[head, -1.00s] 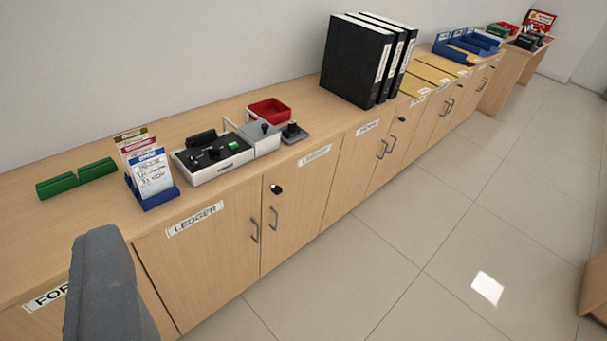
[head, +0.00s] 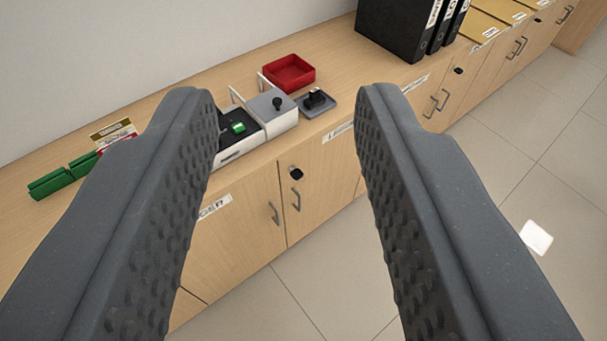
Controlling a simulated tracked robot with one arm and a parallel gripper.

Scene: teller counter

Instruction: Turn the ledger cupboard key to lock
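The ledger cupboard (head: 245,236) is a light wood cupboard under the counter, with two doors and grey bar handles. Its label is partly hidden behind my left finger. The black key (head: 296,174) sits in the lock near the top of its right door, above the handle. The angle of the key is too small to tell. My gripper (head: 277,100) is wide open and empty, its two grey studded fingers reaching up the picture on either side of the key. The fingers look nearer to me than the cupboard and apart from it.
On the counter stand a black and white device (head: 240,133), a grey box (head: 272,108), a red tray (head: 288,72), a stamp on a grey pad (head: 316,101), green blocks (head: 62,178) and black binders (head: 405,28).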

